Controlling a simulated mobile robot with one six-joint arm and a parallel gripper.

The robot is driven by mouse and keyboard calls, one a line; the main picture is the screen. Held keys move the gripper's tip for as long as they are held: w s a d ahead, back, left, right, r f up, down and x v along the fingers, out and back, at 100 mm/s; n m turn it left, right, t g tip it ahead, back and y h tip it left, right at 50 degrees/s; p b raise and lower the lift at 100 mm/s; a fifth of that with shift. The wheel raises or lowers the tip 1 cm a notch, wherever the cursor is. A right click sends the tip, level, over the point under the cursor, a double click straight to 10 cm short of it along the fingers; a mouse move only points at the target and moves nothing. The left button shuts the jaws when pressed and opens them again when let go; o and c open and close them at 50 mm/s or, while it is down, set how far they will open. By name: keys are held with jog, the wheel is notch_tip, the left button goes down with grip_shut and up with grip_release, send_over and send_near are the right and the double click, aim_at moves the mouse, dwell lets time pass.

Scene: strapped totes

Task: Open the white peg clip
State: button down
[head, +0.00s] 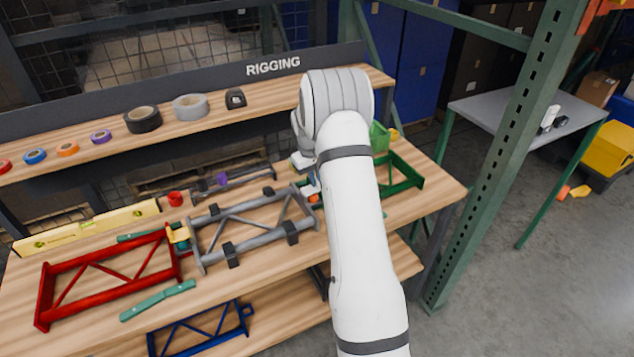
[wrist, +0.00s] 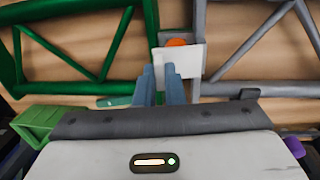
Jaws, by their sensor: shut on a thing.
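The white peg clip (wrist: 192,60) is a pale plate at the joint between the green frame (wrist: 100,40) and the grey frame (wrist: 245,40). An orange round part (wrist: 177,42) shows at its far edge. My gripper (wrist: 160,68) reaches the clip with its two blue-grey fingers, which are shut on the near part of it and hide some of it. In the head view my gripper (head: 313,184) is at the grey frame's right end, partly behind my arm. The orange part shows just below it, and the clip is mostly hidden there.
A red frame (head: 105,278) lies left of the grey one, with a yellow clip (head: 178,235) at their joint. A shelf with tape rolls (head: 143,119) stands behind.

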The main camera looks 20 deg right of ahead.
jog(key=a+h+b, duration=0.1)
jog(key=b, duration=0.2)
jog(key=a+h+b, duration=0.1)
jog(key=h+b, duration=0.1)
jog(key=b, duration=0.1)
jog(key=a+h+b, duration=0.1)
jog(key=h+b, duration=0.1)
jog(key=b, duration=0.1)
jog(key=shift+r, duration=0.2)
jog(key=a+h+b, duration=0.1)
jog(key=h+b, duration=0.1)
jog(key=b, duration=0.1)
jog(key=a+h+b, duration=0.1)
jog(key=h+b, duration=0.1)
jog(key=b, duration=0.1)
jog(key=shift+r, duration=0.15)
jog(key=a+h+b, duration=0.1)
jog(key=h+b, duration=0.2)
jog(key=a+f+h+b, duration=0.1)
jog(key=a+h+b, duration=0.1)
jog(key=h+b, duration=0.1)
jog(key=a+h+b, duration=0.1)
jog(key=h+b, duration=0.2)
jog(key=b, duration=0.1)
jog(key=shift+s+a+f+t+b, duration=0.15)
jog(key=shift+s+f+t+b, duration=0.05)
jog(key=shift+f+t+b, duration=0.1)
jog(key=c, duration=1.5)
grip_release()
jog(key=shift+r, duration=0.1)
